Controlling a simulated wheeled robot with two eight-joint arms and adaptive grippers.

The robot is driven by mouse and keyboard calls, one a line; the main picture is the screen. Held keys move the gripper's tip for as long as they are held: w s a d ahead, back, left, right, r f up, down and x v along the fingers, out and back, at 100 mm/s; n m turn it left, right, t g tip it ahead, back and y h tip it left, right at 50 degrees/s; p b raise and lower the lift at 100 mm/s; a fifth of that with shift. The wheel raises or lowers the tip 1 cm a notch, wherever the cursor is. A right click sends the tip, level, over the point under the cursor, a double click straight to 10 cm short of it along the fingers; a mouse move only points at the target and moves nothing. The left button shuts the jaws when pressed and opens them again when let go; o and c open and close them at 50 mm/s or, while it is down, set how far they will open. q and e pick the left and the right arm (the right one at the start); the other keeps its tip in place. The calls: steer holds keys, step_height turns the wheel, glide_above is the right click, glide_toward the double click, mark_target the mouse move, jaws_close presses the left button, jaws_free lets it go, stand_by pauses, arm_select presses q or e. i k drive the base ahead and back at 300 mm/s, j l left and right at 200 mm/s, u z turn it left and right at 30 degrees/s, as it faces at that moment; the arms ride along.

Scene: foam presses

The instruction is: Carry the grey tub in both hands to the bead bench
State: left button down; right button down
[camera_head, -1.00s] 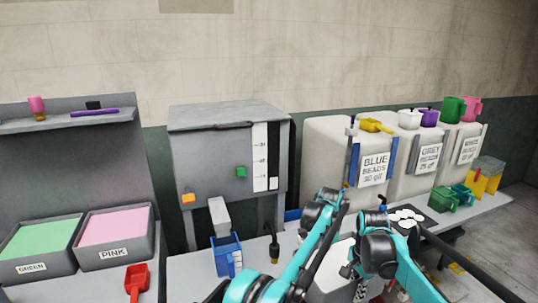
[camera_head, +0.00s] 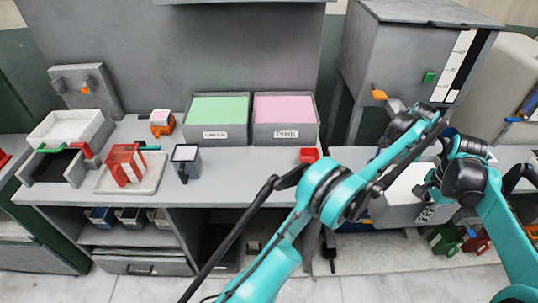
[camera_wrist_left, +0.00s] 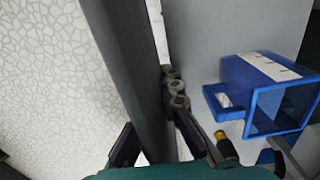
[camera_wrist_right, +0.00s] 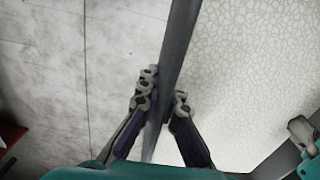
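The grey tub (camera_head: 388,212) is in front of the right part of the bench in the head view, partly covered by my arms. White, cell-patterned contents fill it in the left wrist view (camera_wrist_left: 50,80) and the right wrist view (camera_wrist_right: 245,70). My left gripper (camera_wrist_left: 152,125) has the tub's wall between its fingers and looks shut on it. My right gripper (camera_head: 430,188) is at the tub's right side; its fingers close on the wall in the right wrist view (camera_wrist_right: 163,105). The bead bench is mostly out of view to the right.
A grey press cabinet (camera_head: 400,60) stands behind the tub. GREEN (camera_head: 218,132) and PINK (camera_head: 286,132) trays sit on the bench, with a red scoop (camera_head: 309,155) near them. A blue bin (camera_wrist_left: 270,85) is close to my left gripper. Bare floor (camera_head: 370,285) lies in front.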

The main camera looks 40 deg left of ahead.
mark_target(248, 174)
steer(key=k+j, duration=0.1)
steer(key=j, duration=0.3)
steer(key=k+j, duration=0.1)
steer(key=j, duration=0.25)
steer(key=k+j, duration=0.1)
steer(key=j, duration=0.3)
steer(key=k+j, duration=0.1)
steer(key=j, duration=0.25)
steer(key=k+j, duration=0.1)
steer(key=j, duration=1.15)
steer(key=z, duration=0.05)
